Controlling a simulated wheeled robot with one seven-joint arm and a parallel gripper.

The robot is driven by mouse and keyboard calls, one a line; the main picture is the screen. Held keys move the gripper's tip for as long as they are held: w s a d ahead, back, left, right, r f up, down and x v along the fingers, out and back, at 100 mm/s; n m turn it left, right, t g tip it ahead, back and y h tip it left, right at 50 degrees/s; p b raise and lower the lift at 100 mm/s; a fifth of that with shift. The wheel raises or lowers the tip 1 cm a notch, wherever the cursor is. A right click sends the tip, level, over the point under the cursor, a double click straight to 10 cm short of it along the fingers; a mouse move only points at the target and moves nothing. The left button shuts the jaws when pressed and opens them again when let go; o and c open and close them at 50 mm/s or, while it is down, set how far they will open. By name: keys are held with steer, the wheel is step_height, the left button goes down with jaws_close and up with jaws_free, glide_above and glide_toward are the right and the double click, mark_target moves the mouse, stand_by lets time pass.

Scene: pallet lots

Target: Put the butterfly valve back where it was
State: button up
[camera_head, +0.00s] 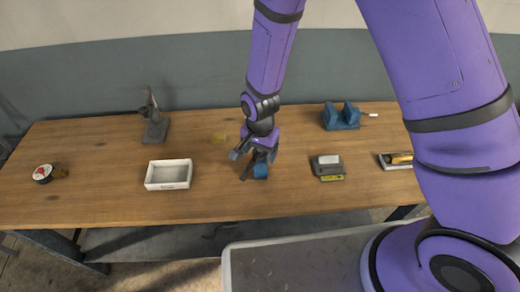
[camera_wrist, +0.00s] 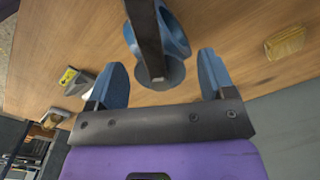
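The butterfly valve, with a blue round body (camera_head: 261,170) and a long dark lever, is on the wooden table near its middle. It also shows in the wrist view as a blue valve (camera_wrist: 174,32) with the dark lever running up across it. My gripper (camera_head: 257,163) is low over the table at the valve and partly covers it in the head view. In the wrist view its two blue fingers (camera_wrist: 162,80) are spread wide, with the near end of the valve between or just beyond them. A gap shows on both sides, and neither finger visibly touches it.
A white tray (camera_head: 168,186) stands left of the valve. A grey stand (camera_head: 154,130), a yellowish block (camera_head: 218,138) and a blue fixture (camera_head: 341,117) are farther back. A grey device (camera_head: 327,168) and a shallow tray (camera_head: 389,160) are right. A round red-and-white item (camera_head: 43,173) is far left.

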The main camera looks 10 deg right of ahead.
step_height(320, 180, up, 11)
steer(key=s+d+r+n+t+y, duration=0.1)
steer(key=s+d+r+n, duration=0.1)
steer(key=d+r, duration=0.65)
steer(key=s+d+r+n+t, duration=0.15)
steer(key=d+r, duration=0.35)
steer(key=r, duration=0.7)
steer(key=s+d+r+n+t, duration=0.1)
steer(key=s+d+r, duration=0.3)
steer(key=s, duration=0.3)
steer(key=s+d+r+n+t+h, duration=0.1)
steer(key=s+d+r+n, duration=0.1)
steer(key=s+d+r, duration=0.3)
steer(key=s+d, duration=0.2)
steer(key=s, duration=0.1)
steer(key=shift+t, duration=0.35)
